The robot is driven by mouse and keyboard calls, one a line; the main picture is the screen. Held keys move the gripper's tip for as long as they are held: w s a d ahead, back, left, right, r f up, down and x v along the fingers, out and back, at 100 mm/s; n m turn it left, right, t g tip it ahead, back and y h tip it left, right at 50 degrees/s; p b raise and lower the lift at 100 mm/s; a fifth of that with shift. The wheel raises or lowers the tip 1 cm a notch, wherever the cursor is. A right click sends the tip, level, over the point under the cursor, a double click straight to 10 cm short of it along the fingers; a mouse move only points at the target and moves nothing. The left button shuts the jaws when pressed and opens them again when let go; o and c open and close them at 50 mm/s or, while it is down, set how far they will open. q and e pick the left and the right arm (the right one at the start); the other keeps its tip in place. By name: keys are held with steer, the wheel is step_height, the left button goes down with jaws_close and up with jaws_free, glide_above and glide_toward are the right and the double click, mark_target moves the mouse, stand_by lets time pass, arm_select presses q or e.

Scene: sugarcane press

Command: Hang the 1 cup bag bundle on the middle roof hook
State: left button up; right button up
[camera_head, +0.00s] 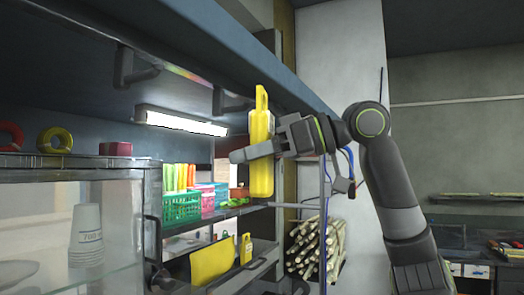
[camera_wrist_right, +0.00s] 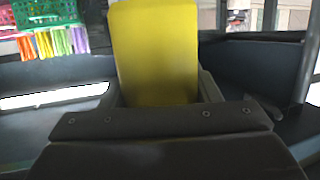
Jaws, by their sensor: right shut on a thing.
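My right gripper (camera_head: 262,150) is shut on a yellow bag bundle (camera_head: 262,180), which hangs upright with a slotted handle at its top. The bundle also fills the middle of the right wrist view (camera_wrist_right: 155,55), above the dark gripper body. Two dark roof hooks show under the shelter roof: a nearer one (camera_head: 136,72) at left and a farther one (camera_head: 229,102) beside the bundle's top. Which is the middle one cannot be told. The bundle appears just right of the farther hook; contact is not visible. My left gripper is not in view.
A lit tube lamp (camera_head: 182,121) hangs under the roof behind the hooks. A green basket (camera_head: 181,208) and a pink one stand on a shelf below. A glass cabinet (camera_head: 150,205) with stacked cups (camera_head: 86,235) is at left. Sugarcane stalks (camera_head: 316,248) are at right.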

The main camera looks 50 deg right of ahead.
steer(key=shift+w+a+f+p, duration=0.2)
steer(key=shift+w+a+p, duration=0.1)
steer(key=shift+w, duration=0.6)
steer(key=shift+w+a+f+p, duration=0.25)
steer(key=shift+w+p, duration=0.1)
steer(key=shift+w, duration=0.6)
steer(key=shift+w+a+f+p, duration=0.2)
steer(key=shift+w+p, duration=0.1)
steer(key=shift+w, duration=0.6)
steer(key=o, duration=1)
